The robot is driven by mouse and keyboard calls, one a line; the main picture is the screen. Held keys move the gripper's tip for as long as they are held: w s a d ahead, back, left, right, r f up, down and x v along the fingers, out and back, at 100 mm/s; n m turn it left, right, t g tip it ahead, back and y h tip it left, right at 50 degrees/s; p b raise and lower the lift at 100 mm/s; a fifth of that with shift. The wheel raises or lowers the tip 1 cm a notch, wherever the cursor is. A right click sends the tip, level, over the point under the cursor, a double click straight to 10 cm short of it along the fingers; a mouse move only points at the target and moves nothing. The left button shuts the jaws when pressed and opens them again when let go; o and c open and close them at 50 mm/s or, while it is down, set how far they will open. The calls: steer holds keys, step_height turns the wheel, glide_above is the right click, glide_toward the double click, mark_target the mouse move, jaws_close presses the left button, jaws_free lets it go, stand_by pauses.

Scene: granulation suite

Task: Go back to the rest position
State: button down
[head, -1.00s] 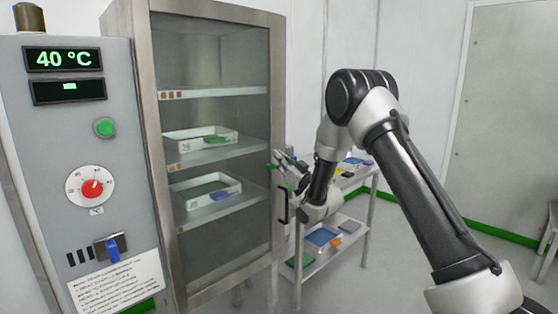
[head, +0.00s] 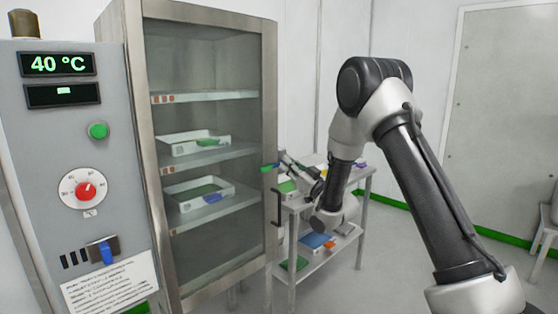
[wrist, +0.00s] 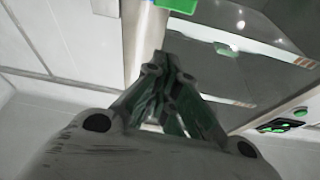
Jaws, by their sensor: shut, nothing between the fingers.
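My gripper (head: 284,157) is at the right edge of the glass-fronted cabinet (head: 268,120), close to its door handle (head: 277,205). In the wrist view my gripper's green-grey fingers (wrist: 162,58) come together at the tips with nothing held. A steel upright and a green piece (wrist: 176,4) lie beyond the fingertips. The same green piece appears to show beside the handle in the head view (head: 269,167). I cannot tell whether the fingertips touch anything.
The cabinet holds white trays (head: 190,143) on its shelves. A control panel (head: 75,145) reading 40 °C stands at the left. A two-level trolley (head: 362,222) with coloured items stands behind my arm. Open floor and a door (head: 505,120) lie to the right.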

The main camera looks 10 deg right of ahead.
steer(key=shift+s+d+f, duration=0.2)
steer(key=shift+s+d, duration=0.1)
steer(key=shift+s, duration=0.15)
